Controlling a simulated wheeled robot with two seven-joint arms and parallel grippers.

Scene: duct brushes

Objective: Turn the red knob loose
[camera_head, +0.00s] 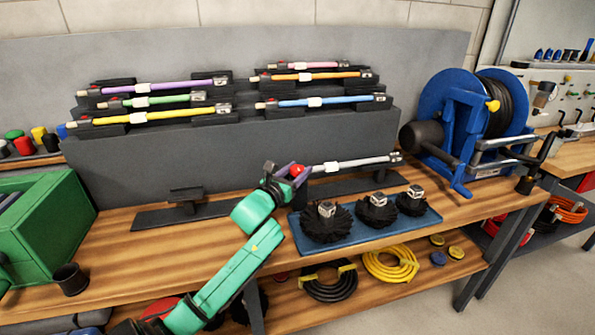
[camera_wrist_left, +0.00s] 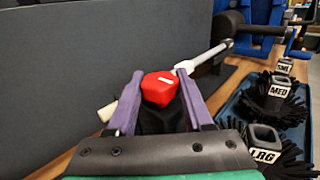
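The red knob (camera_head: 297,170) is at the left end of a grey rod (camera_head: 350,163) held level above the bench. My left gripper (camera_head: 288,172) is at this knob. In the left wrist view, the red knob (camera_wrist_left: 160,88) with a white mark on top sits between the two purple fingers (camera_wrist_left: 160,98). The fingers lie against both its sides with no clear gap, so the gripper looks shut on it. A black part shows below the knob, and the grey rod (camera_wrist_left: 205,57) runs off to the right behind it. My right gripper is not in view.
A blue tray (camera_head: 300,240) with three black brushes lies right of my left arm. A dark rack (camera_head: 250,150) with several coloured rods stands behind. A blue reel (camera_head: 450,110) is at the right and a green bin (camera_head: 45,225) at the left.

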